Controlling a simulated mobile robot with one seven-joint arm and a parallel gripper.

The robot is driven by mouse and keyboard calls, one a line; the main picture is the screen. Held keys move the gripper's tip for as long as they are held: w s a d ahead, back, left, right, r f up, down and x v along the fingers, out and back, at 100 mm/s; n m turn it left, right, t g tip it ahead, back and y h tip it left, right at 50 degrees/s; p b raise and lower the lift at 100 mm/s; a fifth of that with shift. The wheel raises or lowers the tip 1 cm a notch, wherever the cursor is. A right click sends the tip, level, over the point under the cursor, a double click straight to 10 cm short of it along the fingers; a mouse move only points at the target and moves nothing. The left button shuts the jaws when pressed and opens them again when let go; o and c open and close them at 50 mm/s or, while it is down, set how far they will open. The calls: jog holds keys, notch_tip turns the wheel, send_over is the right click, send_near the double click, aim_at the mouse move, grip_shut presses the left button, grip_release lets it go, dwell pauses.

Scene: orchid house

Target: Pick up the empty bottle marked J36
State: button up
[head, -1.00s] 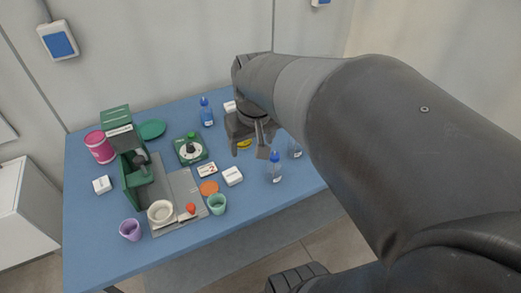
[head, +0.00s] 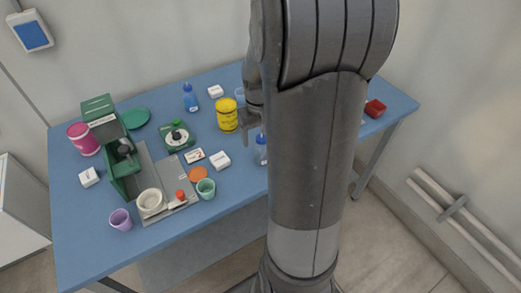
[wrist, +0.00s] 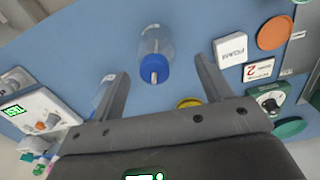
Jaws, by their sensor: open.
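A clear bottle with a blue cap (wrist: 155,68) shows in the wrist view, ahead of my gripper and in line with the gap between its fingers. No marking on it is readable. A second clear bottle (wrist: 102,92) is partly hidden behind the left finger. In the head view a clear blue-capped bottle (head: 262,153) stands beside my arm, partly covered by it.
The blue table (head: 236,193) holds a yellow tin (head: 227,116), a green dial device (head: 176,137), white boxes (head: 220,160), a mint cup (head: 206,188) and a green machine (head: 112,138). A red box (head: 375,108) stands at the right. The front edge near the arm is clear.

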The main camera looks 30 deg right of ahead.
aim_at(262, 147)
jog(key=f, duration=0.5)
jog(key=shift+s+d+f, duration=0.2)
jog(key=shift+s+f, duration=0.1)
jog(key=shift+f, duration=0.05)
jog(key=c, duration=1.1)
